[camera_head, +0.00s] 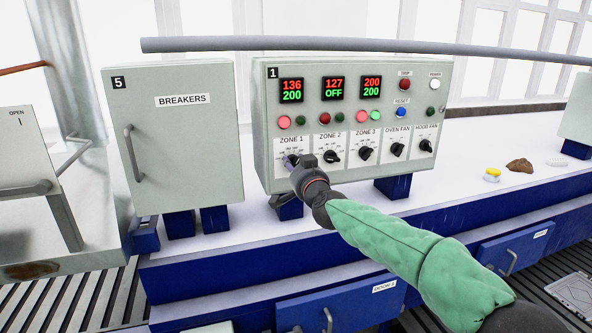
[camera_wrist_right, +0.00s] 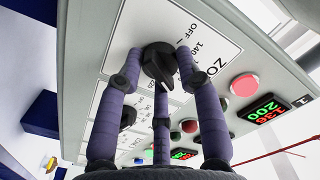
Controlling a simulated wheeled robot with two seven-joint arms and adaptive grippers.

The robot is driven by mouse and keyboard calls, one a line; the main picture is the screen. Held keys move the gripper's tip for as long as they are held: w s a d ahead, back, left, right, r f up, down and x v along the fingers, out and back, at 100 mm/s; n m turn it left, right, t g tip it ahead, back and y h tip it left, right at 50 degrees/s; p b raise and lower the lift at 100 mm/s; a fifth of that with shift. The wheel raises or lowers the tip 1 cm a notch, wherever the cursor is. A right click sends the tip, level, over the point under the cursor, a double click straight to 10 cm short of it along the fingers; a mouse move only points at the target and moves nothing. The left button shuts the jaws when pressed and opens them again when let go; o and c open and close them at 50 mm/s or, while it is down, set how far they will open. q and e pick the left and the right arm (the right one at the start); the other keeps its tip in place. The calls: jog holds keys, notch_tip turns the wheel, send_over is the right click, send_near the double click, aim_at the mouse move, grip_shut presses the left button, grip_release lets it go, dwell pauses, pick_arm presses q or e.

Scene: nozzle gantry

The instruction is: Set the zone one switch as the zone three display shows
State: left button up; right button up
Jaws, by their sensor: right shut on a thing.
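The zone 1 switch (camera_wrist_right: 158,60) is a black rotary knob on a white label plate, shown in the right wrist view. The three purple fingers of my right gripper (camera_wrist_right: 160,68) are closed around it. In the head view my right gripper (camera_head: 294,163) covers most of this switch. I cannot read for sure which mark its pointer is at. The zone 3 display (camera_head: 371,86) shows 200 in red over 200 in green. The zone 1 display (camera_head: 291,90) shows 136 over 200; it also shows in the wrist view (camera_wrist_right: 264,111). My left gripper is out of view.
The zone 2 knob (camera_head: 332,156) and zone 3 knob (camera_head: 365,154) sit close to the right of my gripper. The zone 2 display (camera_head: 333,88) shows 127 over OFF. A breakers cabinet (camera_head: 178,140) stands left of the panel. A grey pipe (camera_head: 330,44) runs above.

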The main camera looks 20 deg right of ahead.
jog(key=shift+d+r+m+b, duration=0.15)
jog(key=shift+r+m+b, duration=0.15)
jog(key=shift+m, duration=0.5)
jog(key=shift+d+r+m+b, duration=0.15)
jog(key=shift+r+m, duration=0.15)
jog(key=shift+m, duration=0.5)
jog(key=shift+s, duration=0.1)
jog(key=o, duration=1.1)
jog(key=shift+o, duration=0.2)
jog(key=shift+f, duration=0.25)
jog(key=shift+a+f, duration=0.15)
jog(key=shift+s, duration=0.1)
jog(key=s, duration=1.1)
jog(key=shift+s+d, duration=0.25)
jog(key=shift+s, duration=0.1)
